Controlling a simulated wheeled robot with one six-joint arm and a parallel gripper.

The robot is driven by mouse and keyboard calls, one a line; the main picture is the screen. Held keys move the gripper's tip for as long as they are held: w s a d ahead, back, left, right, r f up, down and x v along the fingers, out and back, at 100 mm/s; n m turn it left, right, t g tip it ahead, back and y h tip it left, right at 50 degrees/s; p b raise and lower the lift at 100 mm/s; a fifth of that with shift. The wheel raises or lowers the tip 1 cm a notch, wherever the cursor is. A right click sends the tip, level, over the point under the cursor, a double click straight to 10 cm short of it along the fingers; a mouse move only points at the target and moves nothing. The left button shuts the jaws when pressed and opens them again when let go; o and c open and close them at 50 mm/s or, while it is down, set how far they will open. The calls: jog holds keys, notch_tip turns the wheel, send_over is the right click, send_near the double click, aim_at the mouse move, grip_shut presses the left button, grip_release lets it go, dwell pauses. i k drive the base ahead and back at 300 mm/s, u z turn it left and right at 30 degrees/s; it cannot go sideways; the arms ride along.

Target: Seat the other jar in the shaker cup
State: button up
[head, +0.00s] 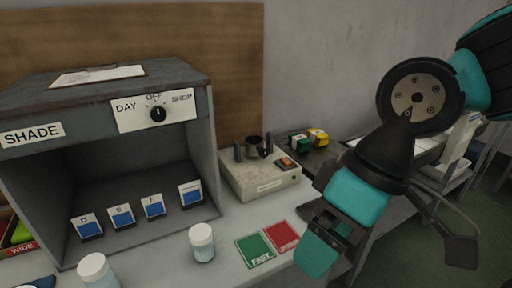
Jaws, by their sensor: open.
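Two jars with white lids and pale blue contents stand upright on the light bench top. One jar (202,244) is in front of the light booth's right side, and the other jar (97,271) is at the bottom left, cut by the picture edge. The shaker is a beige box with a dark cup (253,146) on top, between dark upright posts. The cup's inside cannot be seen well. My gripper (330,236) is open at the lower right, right of the red pad and apart from both jars. Nothing shows between its jaws.
A grey light booth (205,160) marked SHADE holds several blue cards. A green pad (254,249) marked FAST and a red pad (282,235) lie in front of the shaker. Green and yellow boxes (310,139) stand behind. Bare bench shows between the jars.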

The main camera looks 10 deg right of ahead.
aim_at(252, 145)
jog(key=k, duration=0.5)
jog(key=u, duration=1.9)
jog(key=i, duration=1)
jog(key=z, duration=2)
